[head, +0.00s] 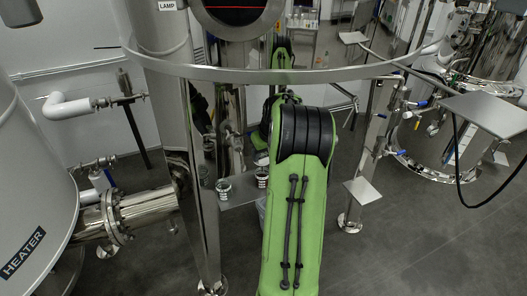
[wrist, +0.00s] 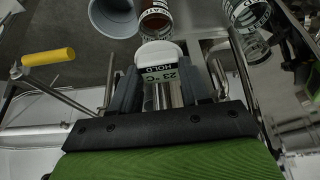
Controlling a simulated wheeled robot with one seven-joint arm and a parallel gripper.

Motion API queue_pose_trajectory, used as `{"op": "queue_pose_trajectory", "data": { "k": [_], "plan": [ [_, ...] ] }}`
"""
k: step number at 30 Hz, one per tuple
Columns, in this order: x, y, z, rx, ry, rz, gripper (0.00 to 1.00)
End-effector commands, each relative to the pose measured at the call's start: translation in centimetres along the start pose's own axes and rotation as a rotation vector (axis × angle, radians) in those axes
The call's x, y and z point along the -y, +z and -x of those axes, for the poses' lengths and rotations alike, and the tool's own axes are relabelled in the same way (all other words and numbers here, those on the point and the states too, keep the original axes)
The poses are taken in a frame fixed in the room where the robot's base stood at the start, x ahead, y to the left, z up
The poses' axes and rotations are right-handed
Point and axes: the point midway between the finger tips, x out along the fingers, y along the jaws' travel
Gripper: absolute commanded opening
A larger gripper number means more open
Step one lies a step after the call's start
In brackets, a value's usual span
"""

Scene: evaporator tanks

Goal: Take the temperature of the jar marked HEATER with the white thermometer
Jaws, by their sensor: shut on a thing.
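My gripper (wrist: 160,84) is shut on the white thermometer (wrist: 158,52), whose display reads 23 °C and HOLD, upside down in the wrist view. Just beyond the thermometer's head is a jar (wrist: 155,20) with reddish-brown contents and a black-and-white label, only partly legible. I cannot tell whether the thermometer touches it. A second jar (wrist: 247,14) with a similar label is at the upper right. In the head view, two small jars stand on a low grey shelf, one at left (head: 223,190) and one closer to my arm (head: 262,177). My gripper is hidden there behind my green arm.
A large tank labelled HEATER (head: 30,245) stands at the left with a steel pipe. A steel post (head: 205,200) and ring rail (head: 290,75) are close to my arm. A grey bucket (wrist: 113,20) and yellow handle (wrist: 48,57) show in the wrist view.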

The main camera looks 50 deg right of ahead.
Motion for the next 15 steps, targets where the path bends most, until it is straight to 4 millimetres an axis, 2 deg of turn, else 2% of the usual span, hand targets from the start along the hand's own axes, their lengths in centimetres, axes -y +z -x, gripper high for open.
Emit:
{"op": "queue_pose_trajectory", "data": {
  "k": [15],
  "plan": [
    [0.0, 1.5, -3.6, 0.0, 0.0, 0.0, 0.16]
  ]
}}
